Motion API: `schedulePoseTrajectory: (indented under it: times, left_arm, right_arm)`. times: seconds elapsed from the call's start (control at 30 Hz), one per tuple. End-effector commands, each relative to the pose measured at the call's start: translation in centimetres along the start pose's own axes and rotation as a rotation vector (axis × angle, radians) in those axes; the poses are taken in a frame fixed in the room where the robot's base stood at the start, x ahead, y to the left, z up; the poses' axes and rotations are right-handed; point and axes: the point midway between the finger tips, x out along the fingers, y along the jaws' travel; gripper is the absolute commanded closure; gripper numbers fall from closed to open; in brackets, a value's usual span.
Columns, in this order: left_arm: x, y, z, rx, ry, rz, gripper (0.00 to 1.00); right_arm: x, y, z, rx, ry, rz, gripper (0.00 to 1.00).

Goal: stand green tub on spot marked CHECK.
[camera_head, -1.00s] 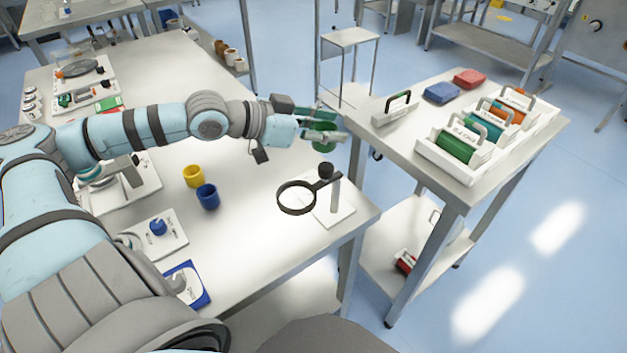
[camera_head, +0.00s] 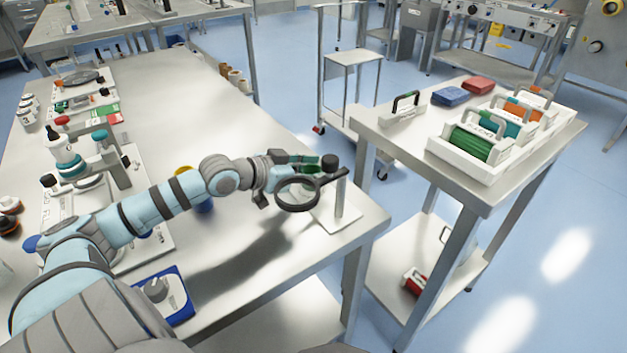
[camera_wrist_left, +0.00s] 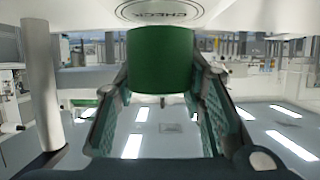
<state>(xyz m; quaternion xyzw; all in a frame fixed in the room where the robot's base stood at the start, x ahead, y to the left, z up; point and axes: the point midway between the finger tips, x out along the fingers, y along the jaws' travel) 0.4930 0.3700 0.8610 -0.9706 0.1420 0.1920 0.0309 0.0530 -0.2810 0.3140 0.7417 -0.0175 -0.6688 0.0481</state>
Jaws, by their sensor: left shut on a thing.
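The green tub (camera_wrist_left: 160,60) is between the fingers of my left gripper (camera_head: 312,161), which is shut on it. In the left wrist view, the picture is upside down and the tub is by the round spot marked CHECK (camera_wrist_left: 160,13) on a white plate. I cannot tell whether the tub touches the spot. In the head view, the gripper is behind the magnifier ring (camera_head: 298,194) and beside the post (camera_head: 340,198) of the stand; the tub is mostly hidden there. My right gripper is out of view.
The magnifier stand's white base (camera_head: 347,217) is near the bench's right corner. A yellow tub (camera_head: 183,170) and a blue tub (camera_head: 205,206) are partly hidden behind my arm. A side table (camera_head: 400,143) with a tray of coloured rolls stands to the right, across a gap.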

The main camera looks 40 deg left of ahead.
Motion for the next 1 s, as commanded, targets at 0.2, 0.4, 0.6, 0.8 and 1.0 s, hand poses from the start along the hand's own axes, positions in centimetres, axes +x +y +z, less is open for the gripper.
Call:
schedulePoseTrajectory:
  times: [0.2, 0.4, 0.6, 0.8, 1.0]
  left_arm:
    - [0.4, 0.0, 1.0, 0.001, 0.0, 0.0, 0.82]
    - [0.5, 0.0, 1.2, 0.0, 0.0, 0.0, 0.59]
    - [0.5, 0.0, 1.2, 0.0, 0.0, 0.001, 0.43]
    - [0.5, 0.0, 1.1, 0.001, 0.0, 0.001, 0.43]
    - [-0.8, -0.3, 0.7, 0.001, -0.006, -0.012, 0.43]
  right_arm:
    - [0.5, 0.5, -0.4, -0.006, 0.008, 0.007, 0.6]
    - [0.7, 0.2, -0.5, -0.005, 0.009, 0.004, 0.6]
    - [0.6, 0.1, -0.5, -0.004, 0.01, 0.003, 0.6]
    - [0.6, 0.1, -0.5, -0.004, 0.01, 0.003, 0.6]
    - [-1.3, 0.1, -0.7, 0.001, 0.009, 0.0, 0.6]
